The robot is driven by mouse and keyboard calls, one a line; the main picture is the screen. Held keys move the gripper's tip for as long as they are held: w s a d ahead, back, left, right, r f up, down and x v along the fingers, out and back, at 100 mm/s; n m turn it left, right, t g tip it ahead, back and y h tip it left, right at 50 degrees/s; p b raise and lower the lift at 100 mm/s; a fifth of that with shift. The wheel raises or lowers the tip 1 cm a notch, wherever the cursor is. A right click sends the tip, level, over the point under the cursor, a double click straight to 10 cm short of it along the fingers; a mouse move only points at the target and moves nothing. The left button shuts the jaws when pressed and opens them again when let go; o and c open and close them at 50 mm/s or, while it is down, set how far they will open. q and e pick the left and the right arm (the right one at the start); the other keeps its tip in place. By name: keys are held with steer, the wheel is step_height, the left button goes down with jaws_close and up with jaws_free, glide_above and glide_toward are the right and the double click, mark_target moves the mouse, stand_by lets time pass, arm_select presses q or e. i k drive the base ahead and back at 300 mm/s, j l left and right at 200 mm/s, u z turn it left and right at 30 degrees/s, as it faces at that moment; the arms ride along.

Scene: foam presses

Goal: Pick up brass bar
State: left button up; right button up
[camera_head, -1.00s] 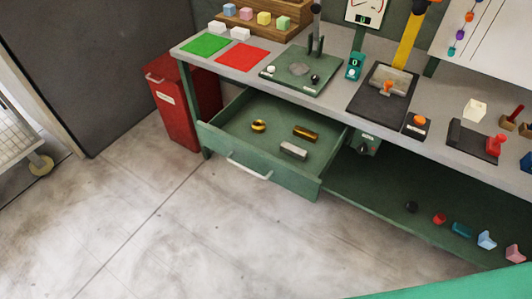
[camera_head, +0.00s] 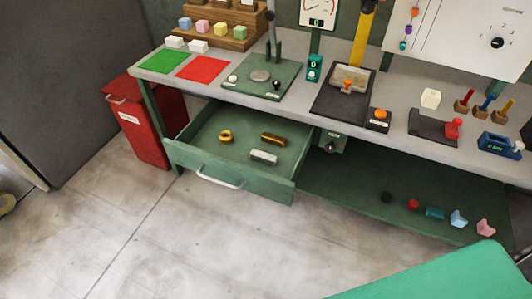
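The brass bar (camera_head: 273,139) lies flat in the open green drawer (camera_head: 210,165), toward its right back part. A silver bar (camera_head: 264,157) lies just in front of it, apart from it. A brass ring (camera_head: 226,136) lies to its left in the same drawer. Neither of my grippers shows in the head view.
The drawer sticks out below the grey workbench (camera_head: 215,90), its handle (camera_head: 220,182) facing the open floor. A red bin (camera_head: 138,118) stands left of it. A lower shelf (camera_head: 350,195) with several small parts is at right. A green surface (camera_head: 450,280) fills the lower right corner.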

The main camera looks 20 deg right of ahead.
mark_target(278, 141)
steer(key=i+j, duration=0.2)
steer(key=i, duration=0.15)
steer(key=i+j+z, duration=0.75)
steer(key=k+l, duration=0.05)
